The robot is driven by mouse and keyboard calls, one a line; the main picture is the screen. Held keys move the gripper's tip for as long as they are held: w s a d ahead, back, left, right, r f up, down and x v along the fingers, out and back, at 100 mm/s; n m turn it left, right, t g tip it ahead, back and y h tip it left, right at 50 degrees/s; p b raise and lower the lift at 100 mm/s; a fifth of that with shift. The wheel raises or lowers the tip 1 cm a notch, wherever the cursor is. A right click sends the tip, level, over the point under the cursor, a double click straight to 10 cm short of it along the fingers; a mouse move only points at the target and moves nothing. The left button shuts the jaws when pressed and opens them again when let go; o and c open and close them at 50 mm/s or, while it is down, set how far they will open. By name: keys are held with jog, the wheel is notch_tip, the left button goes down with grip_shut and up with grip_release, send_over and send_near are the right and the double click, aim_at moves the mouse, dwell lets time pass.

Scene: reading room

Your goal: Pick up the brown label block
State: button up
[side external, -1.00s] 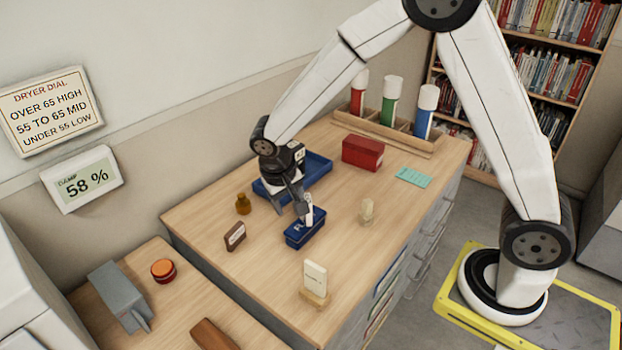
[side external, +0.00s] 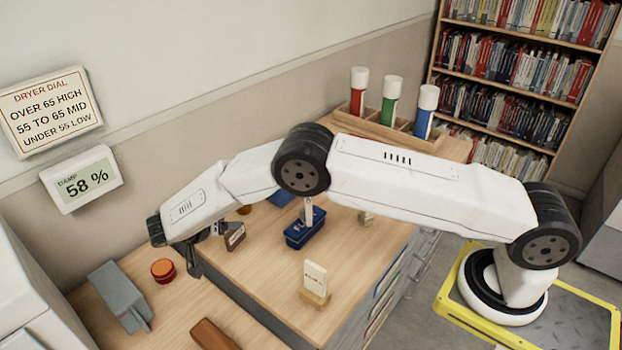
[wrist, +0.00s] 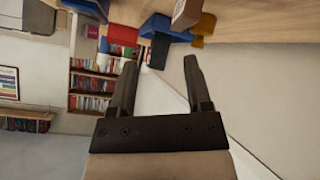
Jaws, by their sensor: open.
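The brown label block (side external: 236,238) stands upright on the desk, its pale label facing the front. My gripper (side external: 205,250) is just left of it in the side view, over the desk's left edge and partly hidden by my wrist. In the wrist view, my gripper (wrist: 160,62) is open with nothing between its fingers. A brown block (wrist: 187,12) shows at the top of that view, beyond the fingertips and right of their midline. I cannot tell from the side view whether a finger touches the block.
A blue box (side external: 304,232) with a white handle stands right of the block. A cream card on a wooden base (side external: 315,282) is in front. An orange-lidded jar (side external: 163,270) and a grey device (side external: 119,292) are on the lower table. My arm hides part of the desk.

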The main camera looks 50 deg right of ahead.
aim_at(232, 231)
jog(key=a+m, duration=0.1)
jog(key=f+h, duration=0.1)
jog(key=a+f+m+t, duration=0.1)
jog(key=shift+w+a+f+m+h, duration=0.15)
jog(key=shift+w+a+m+h, duration=0.15)
jog(key=shift+h, duration=0.1)
jog(key=shift+s+a+f+m+h, duration=0.15)
jog(key=shift+a+f+m+h, duration=0.1)
jog(key=shift+a+m+h, duration=0.3)
jog(key=shift+w+x, duration=0.2)
jog(key=shift+x, duration=1.8)
jog(key=shift+w+x, duration=0.15)
jog(key=shift+x, duration=1.8)
grip_shut()
